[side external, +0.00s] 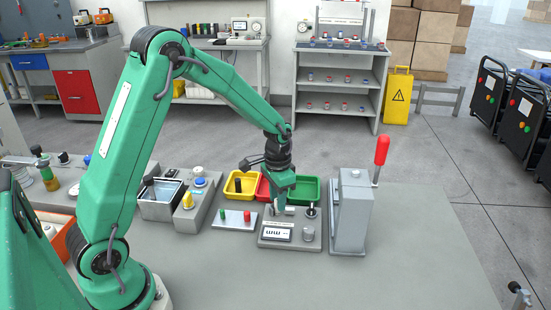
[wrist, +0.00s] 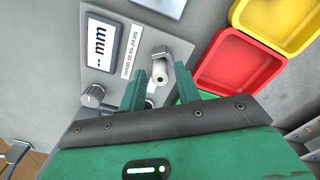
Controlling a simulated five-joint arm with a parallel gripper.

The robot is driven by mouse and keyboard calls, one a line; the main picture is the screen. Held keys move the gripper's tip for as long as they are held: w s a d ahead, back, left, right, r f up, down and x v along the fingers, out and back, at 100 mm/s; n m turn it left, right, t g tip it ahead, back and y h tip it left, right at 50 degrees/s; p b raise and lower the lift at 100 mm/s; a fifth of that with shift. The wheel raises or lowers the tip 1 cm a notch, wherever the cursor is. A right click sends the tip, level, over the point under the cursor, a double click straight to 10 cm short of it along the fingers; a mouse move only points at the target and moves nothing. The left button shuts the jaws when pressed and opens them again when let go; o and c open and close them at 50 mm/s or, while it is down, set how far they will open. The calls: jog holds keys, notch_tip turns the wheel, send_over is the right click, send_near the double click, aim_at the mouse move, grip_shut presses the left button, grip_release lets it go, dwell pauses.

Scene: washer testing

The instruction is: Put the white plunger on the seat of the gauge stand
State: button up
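The gauge stand (side external: 265,244) is a grey block with a display and a knob. It also shows in the wrist view (wrist: 68,103). My gripper (side external: 280,205) points down over its back part. In the wrist view my gripper (wrist: 160,82) has two green fingers standing apart. A short white cylinder, seemingly the white plunger (wrist: 158,73), shows between or just beyond the fingertips, beside a grey bracket. I see gaps beside it, and no clear grip. In the side view the fingers hide it. The seat is mostly hidden, and I cannot tell if the plunger touches it.
Yellow (side external: 233,191), red (side external: 263,192) and green (side external: 311,188) bins stand behind the gauge stand. A tall grey press (side external: 352,212) with a red lever (side external: 381,152) stands close to its right. A plate with red and green buttons (side external: 234,221) lies left. The bench front right is clear.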

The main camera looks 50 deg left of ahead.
jog(key=shift+o, duration=0.2)
jog(key=shift+r, duration=0.15)
notch_tip(320, 180, up, 12)
dwell(0.8)
jog(key=shift+s+r, duration=0.1)
jog(key=shift+r, duration=0.05)
dwell(0.3)
jog(key=s+d+r+n+t, duration=0.1)
jog(key=s+d+r+t, duration=0.1)
jog(key=s, duration=0.8)
jog(key=s+d+r+n+t, duration=0.1)
jog(key=s+d+r+t, duration=0.2)
jog(key=s, duration=0.8)
notch_tip(320, 180, up, 2)
jog(key=shift+d+r+t, duration=0.15)
jog(key=shift+r+t, duration=0.05)
jog(key=shift+t, duration=0.1)
